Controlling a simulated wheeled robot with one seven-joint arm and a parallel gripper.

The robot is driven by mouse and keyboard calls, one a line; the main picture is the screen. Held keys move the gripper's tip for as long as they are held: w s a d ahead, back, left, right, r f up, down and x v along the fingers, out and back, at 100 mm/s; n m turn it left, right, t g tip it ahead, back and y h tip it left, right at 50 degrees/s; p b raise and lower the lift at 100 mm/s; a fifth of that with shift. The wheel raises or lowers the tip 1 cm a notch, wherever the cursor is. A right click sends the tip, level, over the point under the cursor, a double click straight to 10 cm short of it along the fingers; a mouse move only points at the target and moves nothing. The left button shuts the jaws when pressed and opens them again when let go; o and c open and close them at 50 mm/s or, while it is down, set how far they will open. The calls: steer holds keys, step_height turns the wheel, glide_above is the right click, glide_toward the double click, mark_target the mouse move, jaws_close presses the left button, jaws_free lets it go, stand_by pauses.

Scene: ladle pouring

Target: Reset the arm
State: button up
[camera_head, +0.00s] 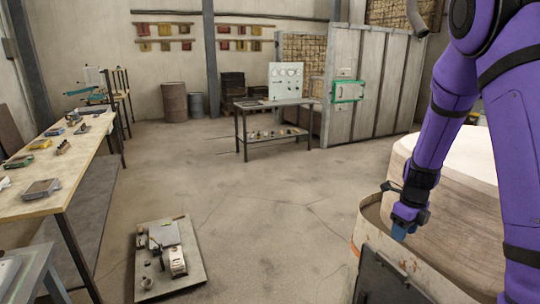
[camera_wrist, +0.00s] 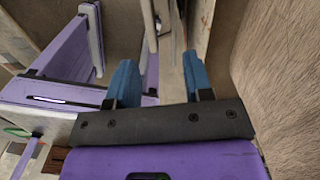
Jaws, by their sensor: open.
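My gripper (camera_head: 400,232) is at the lower right of the head view, with its blue fingers pointing down. It hangs just above the rim of a pale, rust-marked container (camera_head: 375,233), beside a large wood-grained round block (camera_head: 455,215). In the wrist view my gripper (camera_wrist: 158,80) shows two blue fingers spread apart with nothing between them. My purple arm comes down from the upper right. No ladle can be made out in either view.
A dark panel (camera_head: 385,278) leans at the container's front. A low platform with a machine (camera_head: 170,258) stands on the floor. A long workbench (camera_head: 85,150) with small items runs along the left. A metal table (camera_head: 275,103) stands at the back. The middle floor is clear.

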steer(key=s+a+r+n+t, duration=0.1)
steer(key=s+a+r+n, duration=0.35)
steer(key=r+n, duration=0.35)
steer(key=s+a+r+n+t, duration=0.1)
steer(key=s+a+r+n, duration=0.2)
steer(key=s+r+n, duration=0.55)
steer(key=s+a+r+n+t, duration=0.1)
steer(key=s+a+r+n, duration=0.1)
steer(key=s+r+n, duration=0.3)
steer(key=s+a+r+n+t, duration=0.2)
steer(key=s+a+r+n, duration=0.1)
steer(key=s+r+n, duration=0.3)
steer(key=shift+s+n, duration=1.15)
steer(key=shift+n, duration=0.6)
